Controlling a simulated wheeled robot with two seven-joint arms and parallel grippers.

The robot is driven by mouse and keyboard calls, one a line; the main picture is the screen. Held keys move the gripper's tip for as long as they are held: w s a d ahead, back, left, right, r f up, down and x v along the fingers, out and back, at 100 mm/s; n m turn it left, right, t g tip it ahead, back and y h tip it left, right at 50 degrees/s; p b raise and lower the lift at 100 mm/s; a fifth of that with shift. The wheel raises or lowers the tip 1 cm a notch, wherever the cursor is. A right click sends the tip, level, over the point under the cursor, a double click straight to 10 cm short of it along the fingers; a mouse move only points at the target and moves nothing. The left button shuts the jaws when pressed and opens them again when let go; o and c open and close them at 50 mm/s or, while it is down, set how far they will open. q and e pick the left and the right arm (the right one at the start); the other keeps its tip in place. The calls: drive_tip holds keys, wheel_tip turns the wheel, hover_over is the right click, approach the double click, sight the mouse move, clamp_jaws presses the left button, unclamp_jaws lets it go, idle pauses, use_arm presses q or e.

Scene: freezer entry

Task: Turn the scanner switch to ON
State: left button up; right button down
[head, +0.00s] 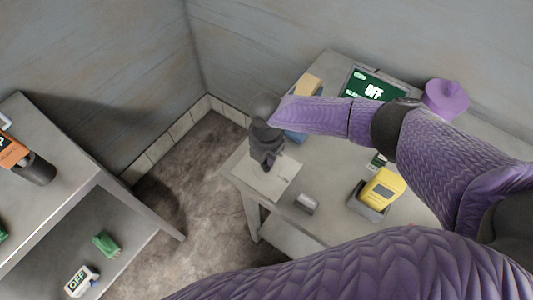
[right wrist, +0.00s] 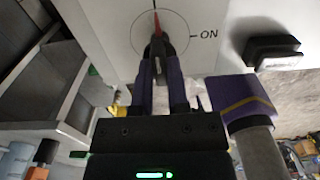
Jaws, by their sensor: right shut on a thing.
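The switch panel is a pale plate (head: 272,182) on the near left corner of the right table. In the right wrist view the plate (right wrist: 110,30) carries a thin circle, a red pointer (right wrist: 157,22) and the word ON to the right. The pointer is roughly upright in that view, away from the ON mark. My right gripper (head: 267,163) is over the plate, and in the right wrist view its fingers (right wrist: 158,68) are shut on the dark switch knob (right wrist: 158,46), which they partly hide. A screen (head: 372,87) reads OFF. My left gripper is not in view.
A small grey block (head: 307,203) lies beside the plate. A yellow handheld device (head: 383,187) sits in a dark cradle. A purple hat-like object (head: 446,98) is at the back right. At left, a shelf (head: 85,165) holds several items, with open floor between.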

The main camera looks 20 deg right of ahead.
drive_tip(key=shift+m, duration=0.3)
drive_tip(key=m+p, duration=0.2)
drive_tip(key=shift+r+m, duration=0.15)
drive_tip(key=shift+m, duration=0.25)
drive_tip(key=m+p, duration=0.2)
drive_tip(key=m, duration=0.2)
drive_tip(key=m+p, duration=0.1)
drive_tip(key=m, duration=0.3)
drive_tip(key=m+p, duration=0.1)
drive_tip(key=m, duration=0.2)
drive_tip(key=shift+m, duration=0.3)
drive_tip(key=shift+m+p, duration=0.5)
drive_tip(key=shift+m, duration=0.9)
drive_tip(key=c, duration=0.6)
unclamp_jaws()
